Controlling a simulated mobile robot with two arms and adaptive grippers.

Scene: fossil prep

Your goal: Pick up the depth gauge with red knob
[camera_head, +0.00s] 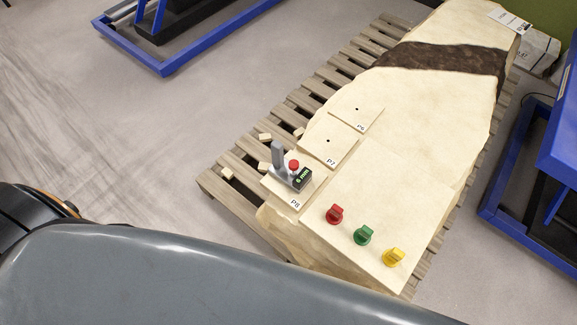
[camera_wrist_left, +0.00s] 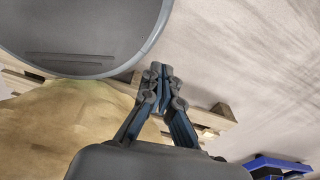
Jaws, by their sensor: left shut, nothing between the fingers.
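The depth gauge (camera_head: 286,172) is grey with an upright post, a red knob on top and a small display reading "6 mm". It stands upright on the square marked P8 (camera_head: 290,200) on the pale stone slab (camera_head: 390,180). My left gripper (camera_wrist_left: 160,72) shows in the left wrist view, shut and empty, with the slab and pallet edge below it. The gauge cannot be made out in that view. In the head view a grey arm link of mine crosses the bottom and no gripper shows.
Red (camera_head: 335,214), green (camera_head: 363,235) and yellow (camera_head: 393,257) knobbed pieces stand on the slab near the gauge. Squares P7 (camera_head: 327,143) and another (camera_head: 357,110) lie behind it. The slab rests on a wooden pallet (camera_head: 235,165). Blue frames (camera_head: 165,65) stand around; the floor at left is clear.

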